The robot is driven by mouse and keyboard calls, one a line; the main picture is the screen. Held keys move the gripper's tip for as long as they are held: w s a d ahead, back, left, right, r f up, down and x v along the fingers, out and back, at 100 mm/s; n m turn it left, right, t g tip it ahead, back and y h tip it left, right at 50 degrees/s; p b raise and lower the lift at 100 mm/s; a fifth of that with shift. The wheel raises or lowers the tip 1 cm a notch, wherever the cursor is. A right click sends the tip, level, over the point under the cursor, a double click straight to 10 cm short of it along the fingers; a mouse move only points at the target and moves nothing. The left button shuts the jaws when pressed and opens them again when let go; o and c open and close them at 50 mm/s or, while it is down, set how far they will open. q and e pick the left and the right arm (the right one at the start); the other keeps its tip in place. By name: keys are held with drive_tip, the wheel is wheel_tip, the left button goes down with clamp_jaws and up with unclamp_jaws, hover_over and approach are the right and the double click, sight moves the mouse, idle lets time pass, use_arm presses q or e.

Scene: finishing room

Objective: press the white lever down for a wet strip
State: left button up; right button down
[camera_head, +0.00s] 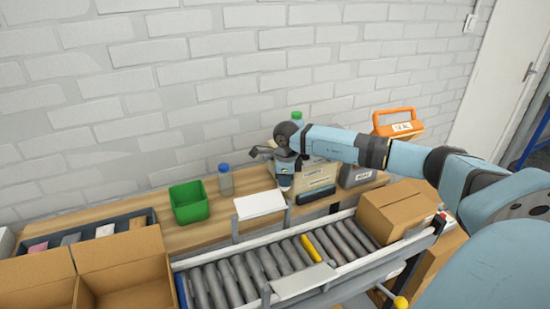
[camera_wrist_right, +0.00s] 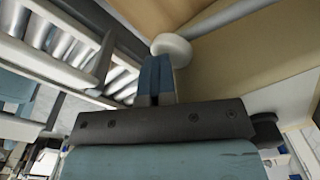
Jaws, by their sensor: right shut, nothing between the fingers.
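The tape dispenser is a beige box (camera_head: 318,172) with labels on its front, on the wooden bench near the wall in the head view. My right gripper (camera_head: 285,182) is at its left side, pointing down, and covers part of it. In the right wrist view the white lever has a rounded white end (camera_wrist_right: 171,46) and a pale bar running to the upper right. The shut blue fingers (camera_wrist_right: 156,75) are right at this white end; whether they touch it I cannot tell. The lever is hidden in the head view. My left gripper is not in view.
A white pad (camera_head: 260,204), green bin (camera_head: 189,203) and blue-capped bottle (camera_head: 225,180) stand left of the gripper. A roller conveyor (camera_head: 240,275) runs in front, with a closed carton (camera_head: 398,210) at right. An orange-handled thing (camera_head: 397,113) stands behind. An open carton (camera_head: 120,262) is front left.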

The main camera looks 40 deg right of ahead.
drive_tip(key=shift+s+d+f, duration=0.1)
drive_tip(key=shift+s+f, duration=0.15)
drive_tip(key=shift+f, duration=0.55)
drive_tip(key=shift+r, duration=0.3)
drive_tip(key=shift+w+d+r+p, duration=0.2)
drive_tip(key=shift+w+r+p, duration=0.2)
drive_tip(key=shift+r, duration=0.2)
drive_tip(key=shift+w+d+r+p, duration=0.2)
drive_tip(key=shift+w+r+p, duration=0.2)
drive_tip(key=shift+r, duration=0.2)
drive_tip(key=shift+w+d+r+p, duration=0.15)
drive_tip(key=shift+w+r+p, duration=0.2)
drive_tip(key=shift+r, duration=0.3)
drive_tip(key=shift+w+d+r+p, duration=0.1)
drive_tip(key=shift+w+r+p, duration=0.15)
drive_tip(key=shift+r, duration=0.4)
drive_tip(key=shift+w+d+r+p, duration=0.15)
drive_tip(key=shift+r+p, duration=0.25)
drive_tip(key=shift+r, duration=0.3)
wheel_tip(320, 180, up, 2)
drive_tip(key=shift+d+r+p, duration=0.1)
drive_tip(key=shift+p, duration=0.3)
drive_tip(key=shift+w+r+p, duration=0.2)
drive_tip(key=shift+r+p, duration=0.05)
drive_tip(key=shift+r, duration=0.3)
drive_tip(key=shift+w+r+p, duration=0.15)
drive_tip(key=shift+r+p, duration=0.1)
drive_tip(key=shift+r, duration=0.25)
